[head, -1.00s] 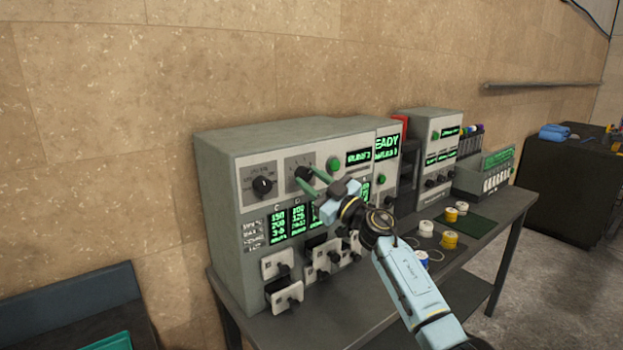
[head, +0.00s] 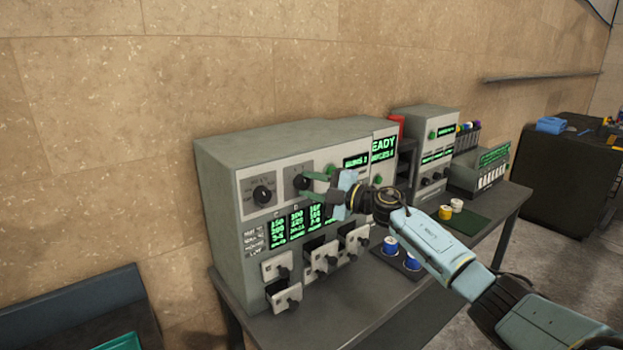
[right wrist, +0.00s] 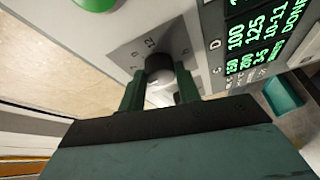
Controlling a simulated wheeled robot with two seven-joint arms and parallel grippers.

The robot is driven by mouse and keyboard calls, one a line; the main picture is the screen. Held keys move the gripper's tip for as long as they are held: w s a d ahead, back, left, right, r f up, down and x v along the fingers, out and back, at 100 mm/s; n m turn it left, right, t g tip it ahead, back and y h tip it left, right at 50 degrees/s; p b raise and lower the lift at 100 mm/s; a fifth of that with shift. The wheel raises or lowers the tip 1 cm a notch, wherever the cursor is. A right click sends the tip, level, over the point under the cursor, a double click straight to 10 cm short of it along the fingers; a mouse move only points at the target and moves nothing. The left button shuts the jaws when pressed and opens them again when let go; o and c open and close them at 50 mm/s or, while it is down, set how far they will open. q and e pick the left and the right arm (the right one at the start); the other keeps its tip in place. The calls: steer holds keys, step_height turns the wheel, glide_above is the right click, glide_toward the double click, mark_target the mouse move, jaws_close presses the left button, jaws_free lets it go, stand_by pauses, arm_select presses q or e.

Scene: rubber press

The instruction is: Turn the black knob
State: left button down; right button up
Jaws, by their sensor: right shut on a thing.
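A grey machine (head: 222,215) has two black knobs on its upper front panel. The left black knob (head: 262,194) is free, with nothing touching it. My right gripper (head: 309,185) is at the right black knob (head: 300,182), reaching it from the right. In the right wrist view, the green fingers of my right gripper (right wrist: 160,80) stand either side of this black knob (right wrist: 159,64) and are shut on it. Dial marks on its square plate show around it. The fingers partly hide the knob in the head view. My left gripper is not in view.
Green-lit displays (head: 297,225) and several white drawer fronts with black handles (head: 277,267) sit below the knobs. Blue-and-white pots (head: 390,245) stand on the table (head: 350,300) beneath my right arm. A second grey machine (head: 425,125) stands farther right.

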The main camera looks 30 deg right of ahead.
steer(key=n+g+p, duration=0.1)
steer(key=n+p, duration=0.1)
steer(key=p, duration=0.1)
steer(key=r+n+h+p, duration=0.1)
steer(key=n+p, duration=0.2)
steer(key=shift+n+g+h, duration=0.3)
steer(key=shift+g, duration=0.1)
steer(key=shift+n+h+p, duration=0.35)
steer(key=shift+n+h, duration=0.05)
steer(key=shift+n, duration=0.2)
steer(key=shift+a+f+n+g+h, duration=0.1)
steer(key=shift+n+g+h, duration=0.25)
steer(key=shift+n, duration=0.45)
steer(key=shift+p, duration=0.3)
steer(key=o, duration=1)
